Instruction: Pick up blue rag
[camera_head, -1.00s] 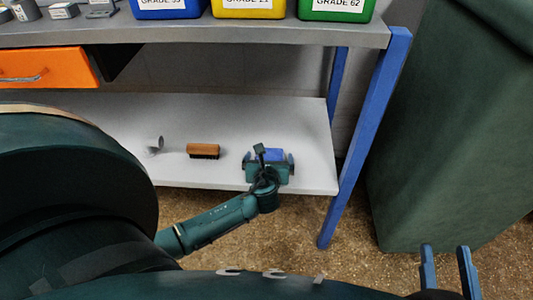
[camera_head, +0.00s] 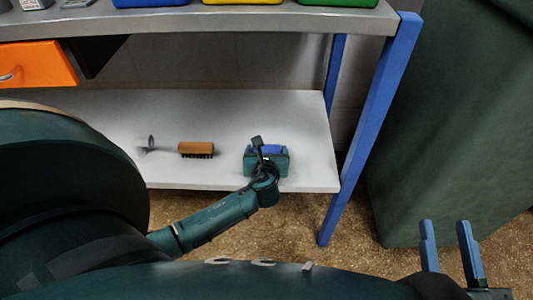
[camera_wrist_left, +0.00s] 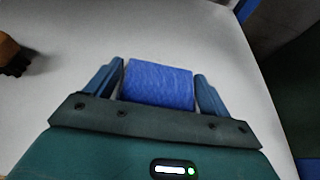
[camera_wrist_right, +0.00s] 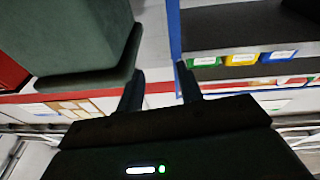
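The blue rag (camera_head: 265,149) lies on the white lower shelf near its right end. It also shows in the left wrist view (camera_wrist_left: 158,86) as a textured blue block shape. My left gripper (camera_head: 266,155) is low at the shelf, with one finger on each side of the rag. In the left wrist view the fingers (camera_wrist_left: 159,75) stand wide apart, with narrow gaps to the rag's sides. The rag's near end is hidden by the gripper body. My right gripper (camera_head: 445,224) is open and empty at the lower right, away from the shelf; its fingers also show apart in the right wrist view (camera_wrist_right: 157,72).
A wooden brush (camera_head: 196,149) and a small metallic item (camera_head: 150,144) lie left of the rag on the shelf (camera_head: 230,112). A blue table leg (camera_head: 370,125) and a dark green bin (camera_head: 450,120) stand to the right.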

